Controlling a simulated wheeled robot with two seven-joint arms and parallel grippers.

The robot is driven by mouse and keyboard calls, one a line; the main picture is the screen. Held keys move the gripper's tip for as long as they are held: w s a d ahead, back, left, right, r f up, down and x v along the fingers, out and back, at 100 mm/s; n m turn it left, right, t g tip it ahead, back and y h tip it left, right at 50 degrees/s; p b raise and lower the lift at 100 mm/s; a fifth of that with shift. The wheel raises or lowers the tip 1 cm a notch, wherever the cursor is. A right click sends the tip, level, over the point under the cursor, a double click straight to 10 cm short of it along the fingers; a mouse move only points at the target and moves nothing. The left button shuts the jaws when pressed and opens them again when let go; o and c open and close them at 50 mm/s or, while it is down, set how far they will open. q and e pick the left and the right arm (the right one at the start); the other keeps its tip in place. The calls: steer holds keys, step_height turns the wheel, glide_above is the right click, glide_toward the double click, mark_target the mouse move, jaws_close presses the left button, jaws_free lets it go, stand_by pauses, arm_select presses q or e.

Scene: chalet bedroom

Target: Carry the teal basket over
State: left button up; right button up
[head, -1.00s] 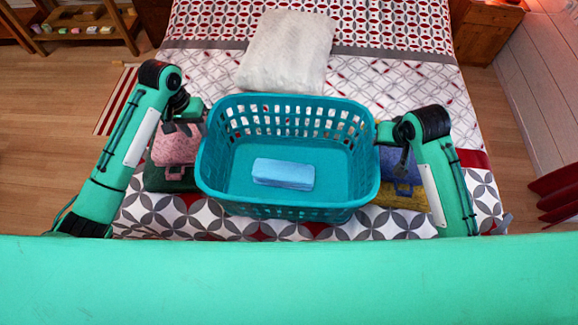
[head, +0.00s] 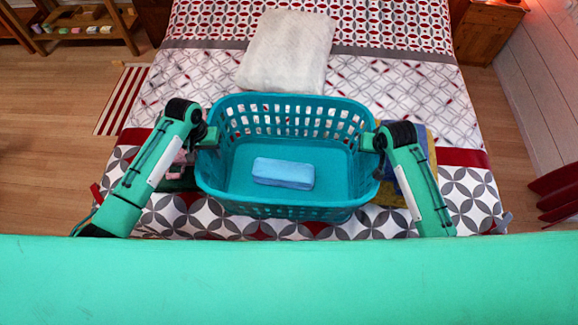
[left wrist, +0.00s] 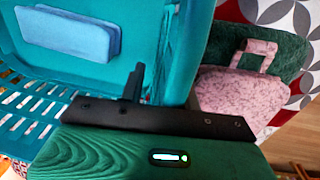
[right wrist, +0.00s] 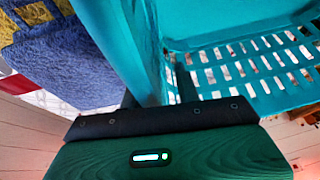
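The teal basket (head: 290,210), an open laundry basket with slotted walls, is upright in the middle of the head view, over the near end of the bed. I cannot tell whether its bottom touches the bed. A light blue block (head: 283,173) lies on its floor. My left gripper (head: 208,138) is at the left rim, with one dark finger inside the wall in the left wrist view; the other is hidden. My right gripper (head: 368,142) is at the right rim; in the right wrist view its fingers stand close on both sides of the wall (right wrist: 145,60). Both look shut on the basket.
Folded pink (left wrist: 240,95) and dark green (left wrist: 285,55) pieces lie left of the basket. Blue (right wrist: 65,62) and yellow (right wrist: 35,18) ones lie right of it. A white pillow (head: 287,50) lies behind on the patterned bed (head: 400,85). Wooden floor (head: 60,150) is free at left.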

arm_select(q)
jaws_close()
arm_select(e)
jaws_close()
arm_select(q)
steer(key=shift+r, duration=0.1)
arm_select(e)
steer(key=shift+r, duration=0.1)
stand_by(0.9)
